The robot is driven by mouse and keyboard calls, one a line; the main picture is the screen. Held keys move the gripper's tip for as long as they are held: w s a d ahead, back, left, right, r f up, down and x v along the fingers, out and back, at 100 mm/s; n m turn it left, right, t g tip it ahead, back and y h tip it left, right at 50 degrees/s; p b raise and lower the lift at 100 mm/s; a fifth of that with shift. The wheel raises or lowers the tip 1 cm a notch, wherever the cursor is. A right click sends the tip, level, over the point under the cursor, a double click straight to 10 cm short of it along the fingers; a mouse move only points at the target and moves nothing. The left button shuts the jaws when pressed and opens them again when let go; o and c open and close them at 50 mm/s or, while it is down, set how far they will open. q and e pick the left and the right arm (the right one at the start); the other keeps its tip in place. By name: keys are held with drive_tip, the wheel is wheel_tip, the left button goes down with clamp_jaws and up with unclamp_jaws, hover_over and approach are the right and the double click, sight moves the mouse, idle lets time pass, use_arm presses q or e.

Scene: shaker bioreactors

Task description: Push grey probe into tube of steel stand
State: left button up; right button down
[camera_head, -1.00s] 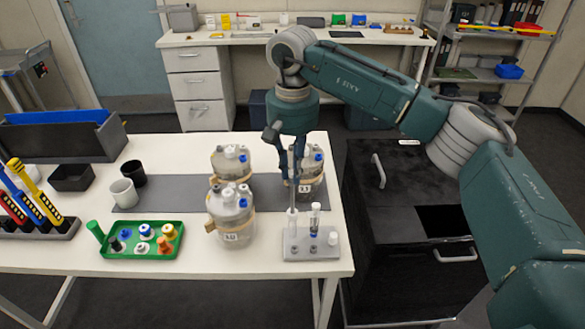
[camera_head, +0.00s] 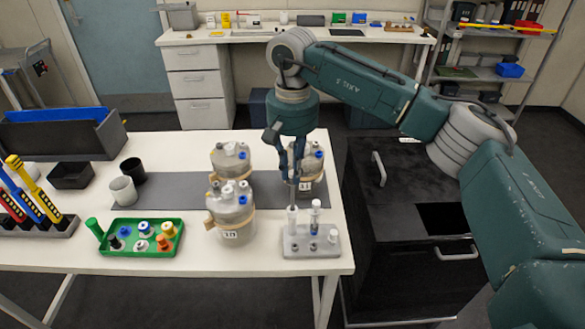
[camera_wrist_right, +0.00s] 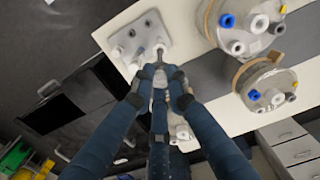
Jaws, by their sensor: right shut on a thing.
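The steel stand (camera_head: 322,249) is a small grey block near the table's front right corner. A pale upright tube (camera_head: 291,222) rises from its left part, and a clear tube with a blue band (camera_head: 315,218) stands beside it. My right gripper (camera_head: 293,178) is above the pale tube, shut on the thin grey probe (camera_head: 293,197). The probe is upright, and its lower end meets the tube top; how deep it sits is hidden. In the right wrist view the fingertips (camera_wrist_right: 159,72) close just beside the stand (camera_wrist_right: 125,42). My left gripper is not in view.
Several bioreactor vessels (camera_head: 232,215) stand left of and behind the stand. A green tray (camera_head: 118,246) of coloured caps and two cups (camera_head: 124,191) are further left. A black cabinet (camera_head: 385,210) stands right of the table.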

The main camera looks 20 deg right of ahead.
drive_tip(key=b, duration=0.6)
hover_over(292, 210)
drive_tip(key=shift+w+d+f, duration=0.1)
drive_tip(key=shift+f, duration=1.9)
drive_tip(key=shift+w+f, duration=0.1)
drive_tip(key=shift+f, duration=1.85)
idle(3.4)
